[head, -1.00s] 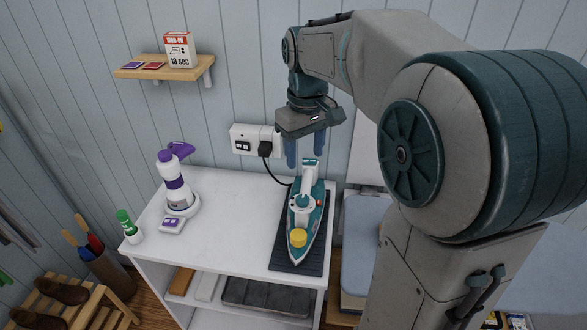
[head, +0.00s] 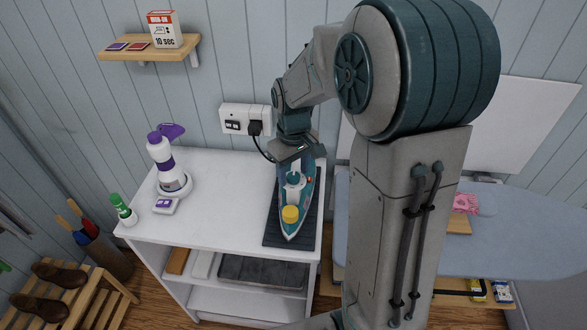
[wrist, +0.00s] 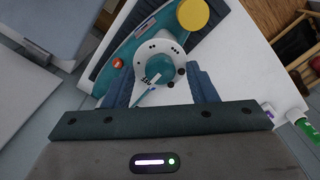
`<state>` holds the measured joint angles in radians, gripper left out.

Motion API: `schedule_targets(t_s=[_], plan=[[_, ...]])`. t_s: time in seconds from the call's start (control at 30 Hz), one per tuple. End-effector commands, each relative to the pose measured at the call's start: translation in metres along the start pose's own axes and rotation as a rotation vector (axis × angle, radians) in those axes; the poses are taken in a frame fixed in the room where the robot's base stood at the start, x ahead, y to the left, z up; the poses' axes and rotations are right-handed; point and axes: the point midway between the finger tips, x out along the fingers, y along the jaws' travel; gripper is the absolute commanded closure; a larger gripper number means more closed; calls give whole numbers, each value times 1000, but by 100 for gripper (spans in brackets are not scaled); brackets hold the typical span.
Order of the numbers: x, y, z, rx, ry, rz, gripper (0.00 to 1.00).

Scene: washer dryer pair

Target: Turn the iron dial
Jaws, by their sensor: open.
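The iron (head: 294,205) is teal and white with a yellow cap (head: 290,214) at its front, and it lies on a dark mat (head: 276,233) on the white cabinet. Its teal dial (head: 293,177) sits on a round white plate. In the wrist view the dial (wrist: 153,68) with a white pointer mark is seen from above. My gripper (wrist: 160,88) is open, its blue fingers on either side of the near part of the dial. I cannot tell whether they touch it. In the head view my gripper (head: 300,160) hides the iron's rear.
A wall socket (head: 245,120) with a black plug and cord is behind the iron. A purple and white spray bottle (head: 165,165) and a green-capped bottle (head: 121,208) stand at the left of the cabinet top. An ironing board (head: 520,235) is at the right.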

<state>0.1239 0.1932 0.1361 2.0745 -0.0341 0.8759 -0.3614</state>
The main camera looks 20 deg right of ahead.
Motion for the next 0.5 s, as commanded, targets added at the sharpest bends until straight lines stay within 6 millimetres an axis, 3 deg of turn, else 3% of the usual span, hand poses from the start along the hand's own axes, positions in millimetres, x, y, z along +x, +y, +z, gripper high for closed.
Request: schedule_targets(t_s=[0.3,0.47,0.5], plan=[[3,0,0,0,0,0,48],[2,0,0,0,0,0,92],[2,0,0,0,0,0,93]])
